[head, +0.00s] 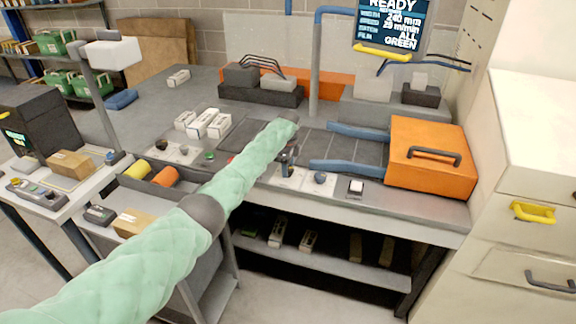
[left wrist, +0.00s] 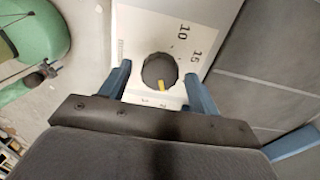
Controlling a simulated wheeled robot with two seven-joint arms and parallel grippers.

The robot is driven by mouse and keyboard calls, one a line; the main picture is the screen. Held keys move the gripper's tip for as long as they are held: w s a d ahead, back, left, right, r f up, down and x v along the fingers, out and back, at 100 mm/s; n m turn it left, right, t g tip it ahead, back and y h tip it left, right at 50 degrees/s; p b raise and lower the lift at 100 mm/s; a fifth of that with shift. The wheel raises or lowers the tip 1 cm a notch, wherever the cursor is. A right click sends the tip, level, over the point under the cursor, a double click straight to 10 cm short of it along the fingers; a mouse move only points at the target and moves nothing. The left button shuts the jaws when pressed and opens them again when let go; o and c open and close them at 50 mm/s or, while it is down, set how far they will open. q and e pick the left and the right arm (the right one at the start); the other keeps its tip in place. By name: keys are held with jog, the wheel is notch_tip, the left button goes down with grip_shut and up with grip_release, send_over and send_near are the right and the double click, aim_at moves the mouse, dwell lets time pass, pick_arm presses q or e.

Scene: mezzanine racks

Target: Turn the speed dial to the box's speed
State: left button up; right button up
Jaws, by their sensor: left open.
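The dial is a dark round knob (left wrist: 160,69) with a yellow pointer mark, on a white plate (left wrist: 147,35) printed with 10 and 15. The mark points toward the bottom of the left wrist view, slightly right; the figures there are partly cut off. My left gripper (left wrist: 160,82) is open, one blue finger on each side of the knob, with gaps visible. In the head view my left gripper (head: 287,158) is low over the bench front. The screen (head: 391,24) reads READY with a speed line in m/min, its number blurred. Which box is meant, I cannot tell.
Another dark knob (head: 320,177) and a push button (head: 355,187) sit to the right of my gripper. An orange cover (head: 430,160) and blue rails (head: 350,166) stand further right. White boxes (head: 210,123) lie at left on the bench.

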pick_arm(q)
jog(key=c, duration=1)
jog(key=shift+o, duration=0.2)
